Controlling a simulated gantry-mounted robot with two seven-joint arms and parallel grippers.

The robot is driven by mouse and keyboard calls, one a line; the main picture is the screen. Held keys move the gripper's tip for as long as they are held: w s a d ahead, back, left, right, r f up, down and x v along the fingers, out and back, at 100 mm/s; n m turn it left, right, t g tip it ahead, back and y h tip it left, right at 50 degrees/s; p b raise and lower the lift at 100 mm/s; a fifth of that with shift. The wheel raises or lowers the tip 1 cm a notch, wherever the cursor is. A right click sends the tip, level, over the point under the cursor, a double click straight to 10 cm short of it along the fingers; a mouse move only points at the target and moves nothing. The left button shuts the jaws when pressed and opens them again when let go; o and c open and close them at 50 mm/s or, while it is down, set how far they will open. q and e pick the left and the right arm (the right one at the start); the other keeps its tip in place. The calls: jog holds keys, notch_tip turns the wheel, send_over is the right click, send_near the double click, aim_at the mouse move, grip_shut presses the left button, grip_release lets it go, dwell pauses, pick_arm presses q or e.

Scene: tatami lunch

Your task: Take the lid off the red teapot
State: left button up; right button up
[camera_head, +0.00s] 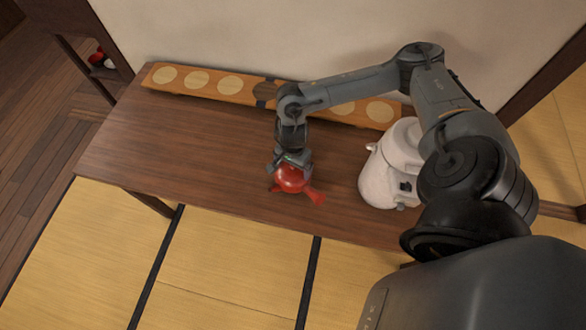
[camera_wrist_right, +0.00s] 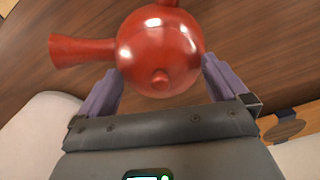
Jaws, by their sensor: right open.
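The red teapot (camera_head: 292,180) stands on the brown table (camera_head: 200,160), right of its middle near the front edge. Its side handle points to the front right in the head view. In the right wrist view the round teapot body (camera_wrist_right: 135,45) is close, with its handle to the left. The lid's small knob (camera_wrist_right: 160,78) faces the camera; the lid's seam is hard to make out. My right gripper (camera_head: 291,164) is over the teapot, its fingers open and apart on either side of the knob (camera_wrist_right: 160,66). I cannot tell whether they touch it. My left gripper is out of view.
A white rice-cooker-like appliance (camera_head: 382,182) stands right of the teapot, below my right arm. A long wooden board with pale round discs (camera_head: 215,84) lies along the back wall. The table's left half is clear.

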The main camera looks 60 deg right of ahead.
jog(key=shift+c, duration=0.5)
jog(key=shift+d, duration=0.1)
jog(key=c, duration=1)
